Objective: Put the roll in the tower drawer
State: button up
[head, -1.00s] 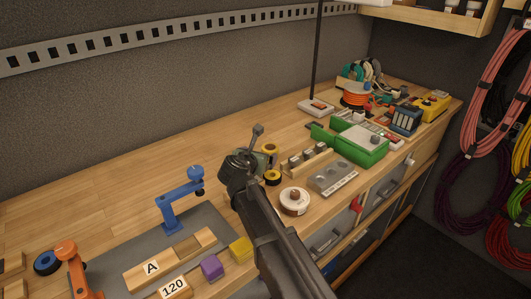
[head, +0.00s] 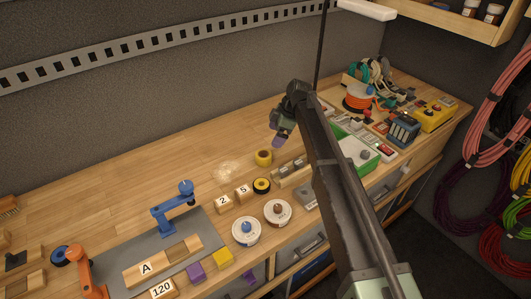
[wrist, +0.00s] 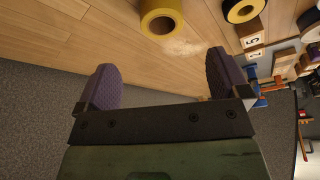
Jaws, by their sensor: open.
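A yellow roll (head: 263,157) stands on the bench top, and a black roll with a yellow core (head: 262,185) sits in front of it. I cannot tell which roll the task means. In the wrist view the yellow roll (wrist: 160,18) lies beyond my gripper, roughly in line with the gap between the fingers, and the black roll (wrist: 243,8) is to its right. My gripper (head: 278,141) is open and empty, close behind and to the right of the yellow roll; its purple fingers (wrist: 162,68) are apart. Drawer fronts (head: 305,247) show under the bench edge; I cannot tell which is the tower drawer.
Two white spools (head: 246,231) (head: 277,211) stand near the front edge. Number blocks (head: 223,204) are left of the black roll. A slotted wooden block (head: 290,171), a green tray (head: 365,163) and my arm crowd the right. The bench at back left is clear.

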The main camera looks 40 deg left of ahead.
jog(key=b+x, duration=1)
jog(key=x, duration=0.1)
jog(key=shift+d+f, duration=0.15)
jog(key=shift+f, duration=0.05)
jog(key=shift+r, duration=0.25)
jog(key=c, duration=1.1)
jog(key=shift+o, duration=0.2)
jog(key=shift+r, duration=0.1)
notch_tip(320, 180, up, 20)
jog(key=p, duration=2)
jog(key=b, duration=0.9)
send_over(265, 154)
jog(key=s+d, duration=0.1)
jog(key=s, duration=0.1)
notch_tip(265, 154, down, 10)
jog(key=shift+w+r, duration=0.2)
jog(key=shift+w, duration=0.05)
